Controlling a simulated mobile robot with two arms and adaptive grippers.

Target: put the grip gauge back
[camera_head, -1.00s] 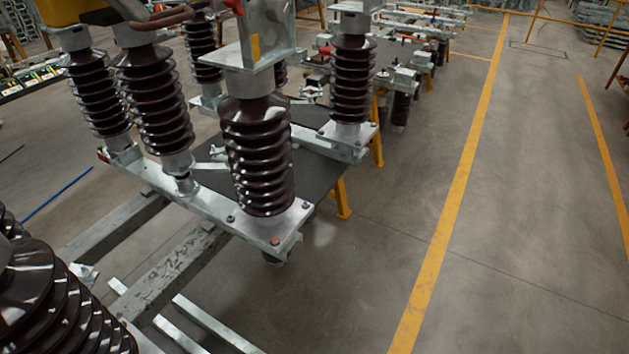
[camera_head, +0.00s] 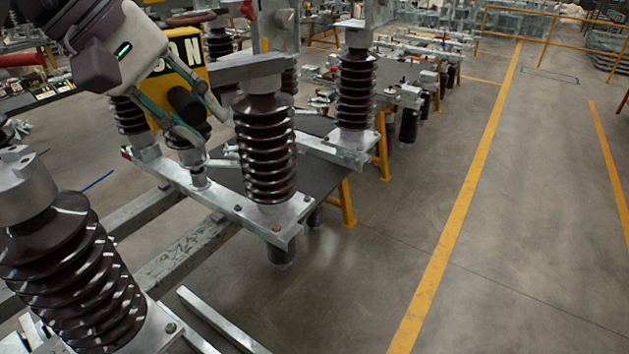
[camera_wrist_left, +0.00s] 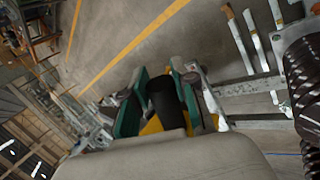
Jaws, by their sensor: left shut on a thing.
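The arm hides part of the gauge. I cannot tell whether the gauge touches anything behind it. My right gripper is not in view.
Ribbed brown insulators (camera_head: 266,150) stand on a galvanized beam (camera_head: 225,205) close to the gripper. Another large insulator (camera_head: 70,270) is at the lower left. A dark-topped table (camera_head: 325,180) with yellow legs stands behind. The floor (camera_head: 400,220) to the right is clear, with yellow lines.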

